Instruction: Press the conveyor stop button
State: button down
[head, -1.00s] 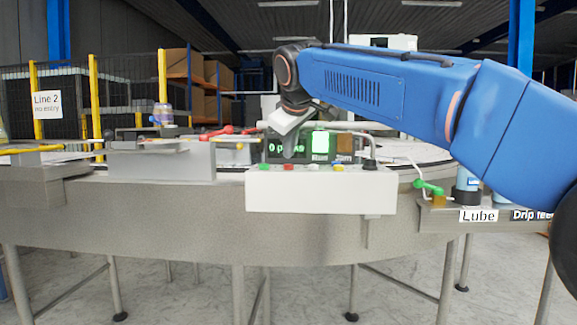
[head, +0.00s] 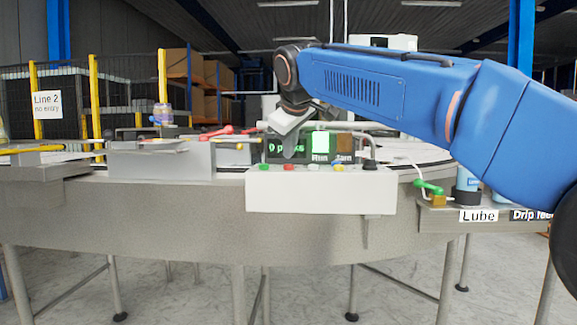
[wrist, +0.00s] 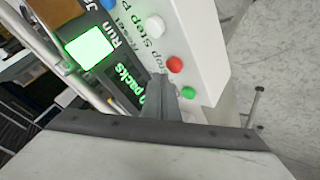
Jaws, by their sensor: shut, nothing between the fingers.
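A white control box (head: 320,190) is mounted on the front of the conveyor, with a row of coloured buttons along its top. The red button (head: 288,167) sits between a green button (head: 264,167) and a white one. In the wrist view the red button (wrist: 175,64) and green button (wrist: 188,92) show clearly; a partly covered "Stop" label is printed near them. My gripper (head: 289,154) is shut and empty, pointing down just behind the red button. In the wrist view my gripper's fingertips (wrist: 158,80) appear beside the red and green buttons, covering part of the lettering. I cannot tell the exact gap.
Behind the box, a display (head: 286,148) reads "0 packs", with a lit green "Run" lamp (head: 320,142) and a dull "Jam" lamp (head: 344,143). A rail runs above them. A lube bottle (head: 467,180) stands at the right. Yellow posts and a "Line 2 no entry" sign (head: 47,104) are at left.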

aim_at(289, 166)
jog(key=shift+f, duration=0.95)
dwell(1.2)
jog(key=shift+r, duration=0.95)
jog(key=shift+r, duration=2.5)
dwell(0.6)
